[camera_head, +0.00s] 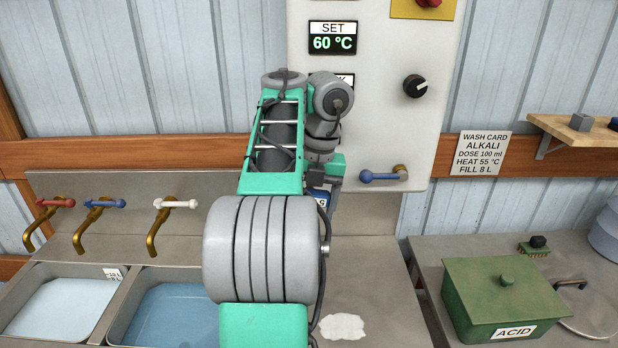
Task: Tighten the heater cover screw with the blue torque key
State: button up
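My gripper (332,203) is at the lower edge of the white control panel (375,120), mostly hidden behind my arm. I cannot tell whether its fingers are open or shut. A small blue piece with white lettering (320,197) shows beside the fingers, partly hidden. I cannot tell whether it is the torque key or whether the gripper touches it. A blue lever (380,177) on a brass fitting sits at the panel's lower right, just right of the gripper. I cannot make out a heater cover screw; my arm hides part of the panel.
The panel has a 60 °C display (332,43) and a black knob (415,86). Taps with red (56,202), blue (104,203) and white (175,203) levers stand over basins at left. A green ACID box (500,295) stands right. A wooden shelf (575,130) juts out at right.

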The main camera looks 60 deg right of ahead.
dwell(0.4)
jog(key=shift+s+f, duration=0.1)
jog(key=shift+s+a, duration=0.35)
jog(key=shift+a, duration=0.3)
jog(key=shift+s+a, duration=0.3)
jog(key=shift+a, duration=0.35)
jog(key=a, duration=0.1)
jog(key=s+a, duration=0.1)
jog(key=a, duration=0.1)
jog(key=shift+s+a+b, duration=0.3)
jog(key=shift+s+b, duration=0.05)
jog(key=shift+s, duration=0.05)
jog(key=shift+s+d+g+h+p, duration=0.2)
jog(key=shift+g+h+p, duration=0.3)
jog(key=shift+g+p, duration=0.4)
jog(key=shift+s+d+g+h+p, duration=0.1)
jog(key=shift+s+g+h+p, duration=0.15)
jog(key=shift+g+h+p, duration=0.6)
